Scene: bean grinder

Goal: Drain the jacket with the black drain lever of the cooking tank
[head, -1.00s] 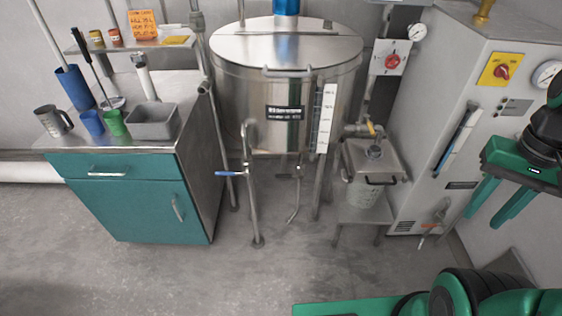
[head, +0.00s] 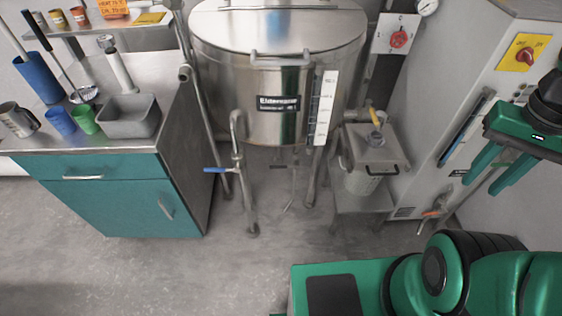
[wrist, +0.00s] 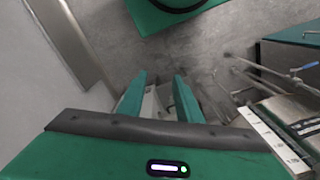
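The cooking tank (head: 278,85) is a large steel drum on legs with a black label and a white level scale. A small dark lever (head: 278,167) shows under its base, above a thin bent drain pipe (head: 291,192); it is too small to make out its exact position. My gripper (head: 486,192) is at the right, well apart from the tank and lever. Its two green fingers (wrist: 158,90) are apart, with nothing between them. The tank's scale also shows at the right of the wrist view (wrist: 272,138).
A teal cabinet (head: 120,195) with cups and a grey bin (head: 130,116) stands left. A grey machine (head: 470,80) stands near my gripper. The floor (head: 215,265) in front is clear.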

